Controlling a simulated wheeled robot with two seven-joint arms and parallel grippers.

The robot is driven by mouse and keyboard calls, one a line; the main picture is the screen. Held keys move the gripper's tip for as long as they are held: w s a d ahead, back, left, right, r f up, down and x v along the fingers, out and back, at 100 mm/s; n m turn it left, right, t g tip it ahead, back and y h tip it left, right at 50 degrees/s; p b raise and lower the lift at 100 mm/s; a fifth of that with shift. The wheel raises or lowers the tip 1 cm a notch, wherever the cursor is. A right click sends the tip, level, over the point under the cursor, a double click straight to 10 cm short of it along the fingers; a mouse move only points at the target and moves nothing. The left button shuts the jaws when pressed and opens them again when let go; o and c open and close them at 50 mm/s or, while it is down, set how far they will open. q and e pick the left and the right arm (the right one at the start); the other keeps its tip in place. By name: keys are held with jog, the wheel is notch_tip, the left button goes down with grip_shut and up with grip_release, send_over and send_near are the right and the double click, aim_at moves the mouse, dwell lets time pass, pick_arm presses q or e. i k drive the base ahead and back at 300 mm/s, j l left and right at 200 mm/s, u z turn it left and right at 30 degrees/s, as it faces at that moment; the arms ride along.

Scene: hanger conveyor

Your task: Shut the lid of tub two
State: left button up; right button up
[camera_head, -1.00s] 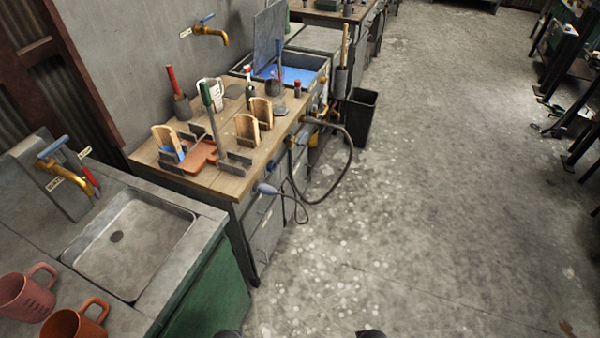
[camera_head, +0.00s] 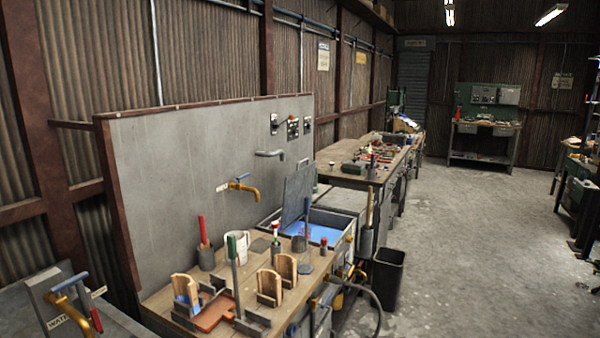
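An open tub (camera_head: 343,222) with blue liquid (camera_head: 322,232) inside is set at the far end of the wooden bench, by the grey wall panel. Neither of my grippers is in view.
The near wooden bench (camera_head: 158,300) holds a white mug (camera_head: 237,246), wooden pieces in holders and upright handled tools. A brass tap (camera_head: 243,190) juts from the wall panel. A black bin (camera_head: 387,278) stands right of the bench. The concrete floor (camera_head: 460,250) to the right is clear.

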aim_at(299, 185)
jog(key=i+l, duration=0.25)
jog(key=i+l+u, duration=0.1)
jog(key=l, duration=0.3)
jog(key=i+l, duration=0.3)
jog(key=i+l+u, duration=0.1)
jog(key=l, duration=0.35)
jog(key=i+l, duration=0.3)
jog(key=i+l+u, duration=0.1)
jog(key=l, duration=0.3)
jog(key=i+l, duration=0.3)
jog(key=l, duration=0.1)
